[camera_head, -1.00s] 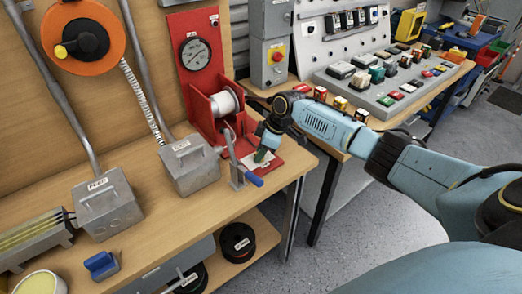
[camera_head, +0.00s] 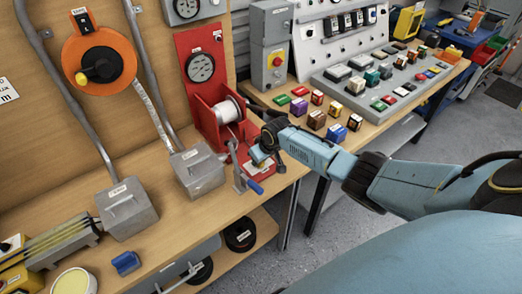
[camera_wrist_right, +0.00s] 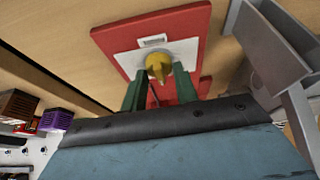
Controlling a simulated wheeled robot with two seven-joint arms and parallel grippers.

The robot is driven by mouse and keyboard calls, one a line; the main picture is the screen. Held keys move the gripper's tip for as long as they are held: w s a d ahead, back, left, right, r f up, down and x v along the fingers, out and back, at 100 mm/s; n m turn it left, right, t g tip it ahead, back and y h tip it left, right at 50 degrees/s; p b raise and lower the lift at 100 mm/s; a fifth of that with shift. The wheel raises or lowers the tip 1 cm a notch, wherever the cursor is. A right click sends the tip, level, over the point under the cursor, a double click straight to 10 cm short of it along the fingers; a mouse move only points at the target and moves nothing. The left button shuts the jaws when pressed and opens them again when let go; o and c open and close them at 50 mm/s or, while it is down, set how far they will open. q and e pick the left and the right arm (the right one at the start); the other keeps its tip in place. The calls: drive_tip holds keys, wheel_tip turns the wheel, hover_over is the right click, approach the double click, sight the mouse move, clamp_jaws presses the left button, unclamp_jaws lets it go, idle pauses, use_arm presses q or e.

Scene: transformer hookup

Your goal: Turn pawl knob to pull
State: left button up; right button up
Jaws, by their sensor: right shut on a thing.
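The yellow pawl knob (camera_wrist_right: 158,66) stands on a white plate on a red base in the right wrist view. The green fingers of my right gripper (camera_wrist_right: 159,80) are on both sides of it and shut on it. In the head view my right gripper (camera_head: 259,160) reaches down to the red base beside the winch, and the arm hides most of the knob. The red winch frame (camera_head: 208,118) holds a white spool (camera_head: 228,110). A crank with a blue handle (camera_head: 255,187) is just in front of the gripper. My left gripper is not in view.
A grey box (camera_head: 199,172) sits left of the winch, with a second grey box (camera_head: 127,208) further left. A blue block (camera_head: 126,263) lies near the bench front. Several coloured blocks stand on the right-hand table below the button panel (camera_head: 385,80).

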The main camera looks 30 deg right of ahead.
drive_tip(key=m+p, duration=0.1)
drive_tip(key=m+h+p, duration=0.1)
drive_tip(key=m, duration=0.1)
drive_tip(key=shift+a+r, duration=0.1)
drive_tip(key=shift+a, duration=0.1)
drive_tip(key=shift+m+h+p, duration=0.3)
drive_tip(key=shift+m+p, duration=0.05)
drive_tip(key=shift+m, duration=0.45)
drive_tip(key=shift+a+m+g+h, duration=0.1)
drive_tip(key=shift+m+g+h, duration=0.3)
drive_tip(key=shift+m, duration=0.8)
drive_tip(key=shift+f+m+h, duration=0.2)
drive_tip(key=shift+m+h, duration=0.2)
drive_tip(key=shift+m, duration=0.7)
drive_tip(key=o, duration=1)
drive_tip(key=shift+c, duration=0.2)
drive_tip(key=shift+r, duration=0.1)
